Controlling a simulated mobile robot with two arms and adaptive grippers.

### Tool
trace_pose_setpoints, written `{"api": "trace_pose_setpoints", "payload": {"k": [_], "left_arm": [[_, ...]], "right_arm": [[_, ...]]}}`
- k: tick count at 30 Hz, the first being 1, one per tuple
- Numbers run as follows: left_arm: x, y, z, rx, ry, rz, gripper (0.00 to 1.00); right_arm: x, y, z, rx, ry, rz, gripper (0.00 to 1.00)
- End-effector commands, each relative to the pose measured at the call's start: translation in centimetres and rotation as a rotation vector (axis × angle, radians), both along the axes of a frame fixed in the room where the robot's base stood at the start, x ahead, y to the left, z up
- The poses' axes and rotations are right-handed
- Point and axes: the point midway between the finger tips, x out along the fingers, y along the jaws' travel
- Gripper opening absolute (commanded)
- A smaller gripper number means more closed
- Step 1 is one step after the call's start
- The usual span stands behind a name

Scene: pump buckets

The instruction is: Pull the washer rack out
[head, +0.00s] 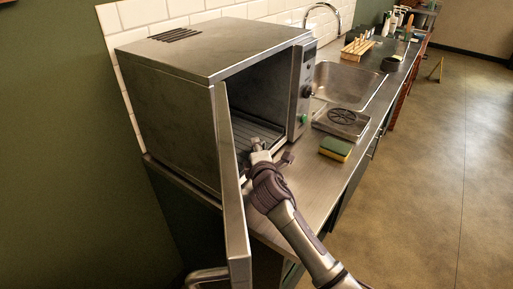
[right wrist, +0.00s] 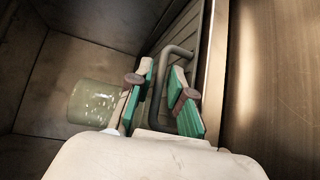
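The washer (head: 165,110) is a steel box on the counter with its door (head: 232,180) swung open toward me. The washer rack (head: 262,130) is a slatted grey tray inside, near the opening; it also shows in the right wrist view (right wrist: 208,40). My right gripper (head: 272,160) is at the opening. In the right wrist view its green-padded fingers (right wrist: 163,92) are apart, on either side of the rack's dark looped handle (right wrist: 158,88). I cannot tell whether either pad touches it. My left gripper is not in view.
A greenish clear glass (right wrist: 92,103) stands inside the washer, left of the fingers. On the counter are a yellow-green sponge (head: 335,149), a drip tray (head: 341,123), a sink (head: 348,82) and a wooden rack (head: 357,47). Counter before the opening is mostly bare.

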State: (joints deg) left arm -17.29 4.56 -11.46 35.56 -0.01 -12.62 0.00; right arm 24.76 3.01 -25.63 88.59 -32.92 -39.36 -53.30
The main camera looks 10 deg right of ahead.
Motion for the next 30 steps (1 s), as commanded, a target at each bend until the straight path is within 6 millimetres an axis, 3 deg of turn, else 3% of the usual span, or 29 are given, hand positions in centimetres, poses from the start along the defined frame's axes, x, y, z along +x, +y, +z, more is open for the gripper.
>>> {"api": "trace_pose_setpoints", "payload": {"k": [2, 5, 6, 20, 30], "left_arm": [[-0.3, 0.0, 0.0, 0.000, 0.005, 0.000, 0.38], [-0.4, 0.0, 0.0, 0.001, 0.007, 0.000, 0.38], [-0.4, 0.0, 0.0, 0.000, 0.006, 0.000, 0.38], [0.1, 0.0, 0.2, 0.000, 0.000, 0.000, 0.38], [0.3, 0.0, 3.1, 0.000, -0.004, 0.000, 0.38]], "right_arm": [[0.0, 0.0, 0.0, 0.000, 0.000, 0.000, 0.18], [0.0, 0.0, 0.0, 0.000, 0.000, 0.000, 0.01], [0.0, 0.0, 0.0, 0.000, 0.000, 0.000, 0.00], [-0.2, -0.2, 0.1, -0.001, 0.001, -0.001, 0.00], [-3.2, -3.2, 0.3, -0.003, 0.005, -0.001, 0.00]]}}
